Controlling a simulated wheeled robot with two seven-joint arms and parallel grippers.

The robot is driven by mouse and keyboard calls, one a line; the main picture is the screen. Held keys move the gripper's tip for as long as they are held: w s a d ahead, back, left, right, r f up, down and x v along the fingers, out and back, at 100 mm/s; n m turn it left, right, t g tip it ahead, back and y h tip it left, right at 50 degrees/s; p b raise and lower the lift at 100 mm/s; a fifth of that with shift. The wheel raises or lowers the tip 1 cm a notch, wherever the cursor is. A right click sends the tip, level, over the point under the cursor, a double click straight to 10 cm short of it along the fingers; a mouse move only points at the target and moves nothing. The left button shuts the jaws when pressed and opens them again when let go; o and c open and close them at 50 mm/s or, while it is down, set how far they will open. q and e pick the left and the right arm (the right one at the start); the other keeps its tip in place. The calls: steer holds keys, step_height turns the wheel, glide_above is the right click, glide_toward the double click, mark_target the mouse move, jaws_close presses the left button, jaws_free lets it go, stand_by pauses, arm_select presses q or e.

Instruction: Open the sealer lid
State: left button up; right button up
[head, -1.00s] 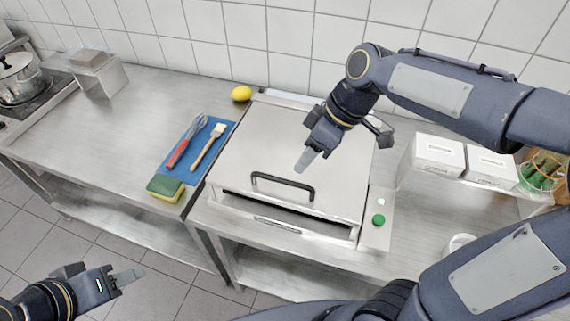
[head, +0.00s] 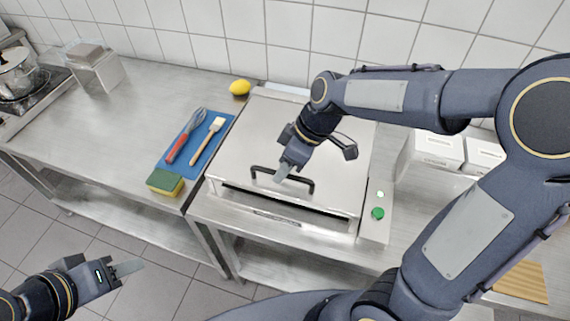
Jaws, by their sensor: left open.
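The sealer is a boxy steel machine with a flat steel lid (head: 240,132), which lies down. A dark gap runs under the lid's front edge. A black bar handle (head: 262,178) is on the lid near the front. My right gripper (head: 283,172) points down at the handle, its fingertips overlapping the middle of the bar in the head view. I cannot tell whether it touches the bar or whether its fingers are apart. My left gripper (head: 128,268) is open and empty, low at the left over the floor, away from the sealer.
A green button (head: 377,213) is on the panel right of the lid. White boxes (head: 438,150) stand at right, partly behind my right arm.

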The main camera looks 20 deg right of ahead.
jaws_close()
steer(key=shift+r, duration=0.1)
